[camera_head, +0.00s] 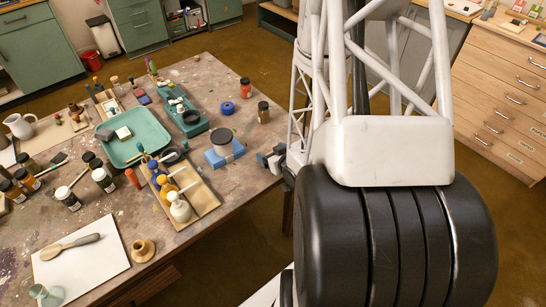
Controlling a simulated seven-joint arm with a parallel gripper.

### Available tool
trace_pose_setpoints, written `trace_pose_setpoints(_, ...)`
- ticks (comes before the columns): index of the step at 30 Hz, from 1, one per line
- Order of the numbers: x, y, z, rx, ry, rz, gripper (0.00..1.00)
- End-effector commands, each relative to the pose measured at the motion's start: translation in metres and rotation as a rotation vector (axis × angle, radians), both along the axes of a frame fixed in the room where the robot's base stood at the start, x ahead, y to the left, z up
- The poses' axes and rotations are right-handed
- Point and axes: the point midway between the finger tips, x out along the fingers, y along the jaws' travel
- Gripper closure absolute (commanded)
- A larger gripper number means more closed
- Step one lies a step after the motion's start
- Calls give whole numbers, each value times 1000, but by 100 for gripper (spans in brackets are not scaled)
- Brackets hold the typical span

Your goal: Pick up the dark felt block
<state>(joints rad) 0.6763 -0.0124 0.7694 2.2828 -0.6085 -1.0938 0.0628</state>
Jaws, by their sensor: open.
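A teal tray (146,153) lies on the pigment table (225,190). Near its left back corner is a small dark block (104,134), which looks like the dark felt block, though its texture is too small to tell. A pale block (123,133) lies just to its right. My gripper (266,160) shows small and partly hidden behind my arm at the table's right edge. It is open, with no object visible in it, well to the right of the tray. A blue block with a grey-topped round container (222,142) stands close to its left.
Several dark jars (67,198) stand left of the tray. A wooden rack (180,190) of bottles stands in front of it. The front right tabletop is clear.

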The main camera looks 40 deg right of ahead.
Motion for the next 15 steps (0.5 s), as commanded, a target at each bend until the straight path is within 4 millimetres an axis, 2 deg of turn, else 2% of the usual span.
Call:
trace_pose_setpoints(8,0,0,0,0,0,0,17)
trace_pose_setpoints(15,0,0,0,0,0,0,54)
